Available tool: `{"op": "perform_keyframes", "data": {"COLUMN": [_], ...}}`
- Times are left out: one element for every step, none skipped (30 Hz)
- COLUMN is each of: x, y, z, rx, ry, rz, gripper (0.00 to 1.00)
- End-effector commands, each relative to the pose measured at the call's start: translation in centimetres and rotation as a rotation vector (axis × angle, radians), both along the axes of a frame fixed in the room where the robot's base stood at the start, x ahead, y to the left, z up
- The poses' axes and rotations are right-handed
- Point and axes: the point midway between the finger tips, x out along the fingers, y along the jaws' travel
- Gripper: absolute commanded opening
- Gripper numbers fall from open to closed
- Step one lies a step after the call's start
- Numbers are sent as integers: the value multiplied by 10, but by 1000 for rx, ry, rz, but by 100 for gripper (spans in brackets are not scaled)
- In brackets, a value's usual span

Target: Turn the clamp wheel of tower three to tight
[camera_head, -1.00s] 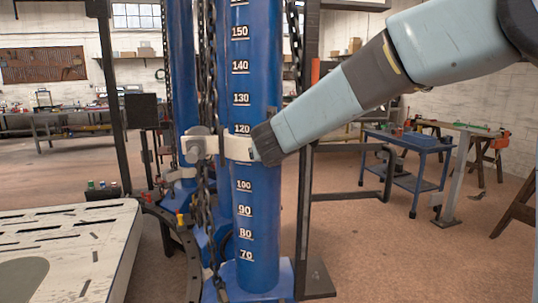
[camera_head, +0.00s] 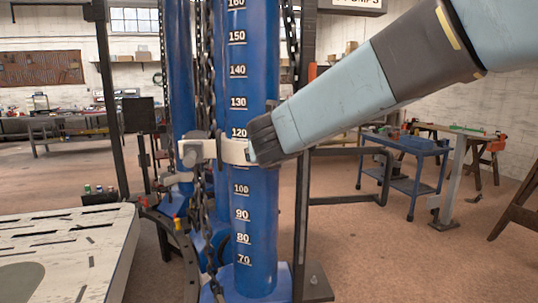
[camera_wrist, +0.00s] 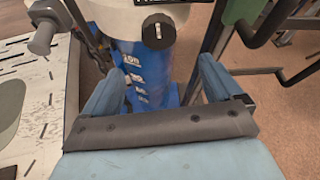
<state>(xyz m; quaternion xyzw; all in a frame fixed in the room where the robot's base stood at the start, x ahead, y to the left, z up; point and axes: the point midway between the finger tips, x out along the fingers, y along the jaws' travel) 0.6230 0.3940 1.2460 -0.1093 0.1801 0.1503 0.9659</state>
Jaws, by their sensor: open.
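A blue tower column (camera_head: 252,215) with a white number scale stands in the middle of the head view. A pale collar (camera_head: 232,151) rings it just below the 120 mark. A grey knob-like part (camera_head: 190,153) sits at the collar's left end. My gripper (camera_head: 256,150) is at the collar's right side, its fingers mostly hidden by my wrist. In the wrist view my gripper (camera_wrist: 160,70) is open, with the blue column between and beyond its fingers. I cannot tell which tower is three.
Chains (camera_head: 208,80) hang left of the column, and another blue tower (camera_head: 178,70) stands behind. A pale slotted table (camera_head: 75,245) is at left. A dark post (camera_head: 303,200) with a bent rail (camera_head: 345,205) is close on the right. A blue cart (camera_head: 405,165) stands farther right.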

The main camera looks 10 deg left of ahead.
Motion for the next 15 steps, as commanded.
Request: {"op": "perform_keyframes", "data": {"x": [0,1,1,3,4,7,9,12,16,19,22,26,29,31,34], "y": [0,0,-1,-2,-4,-6,-9,-12,-16,-19,-22,-26,-28,-30,-33], "z": [0,-1,-3,-4,-7,-12,-16,-20,-26,-31,-35,-41,-45,-48,-53], "rx": [-2,-8,-26,-49,-81,-138,-192,-254,-350,-429,-510,-622,-705,-788,-896], "ry": [-1,-3,-9,-17,-27,-46,-66,-87,-121,-146,-174,-212,-240,-269,-305], "rz": [0,1,3,5,8,15,21,29,40,49,59,73,83,94,108], "gripper": [93,93,93,93,93,93,93,93,93,93,93,93,93,93,93]}}
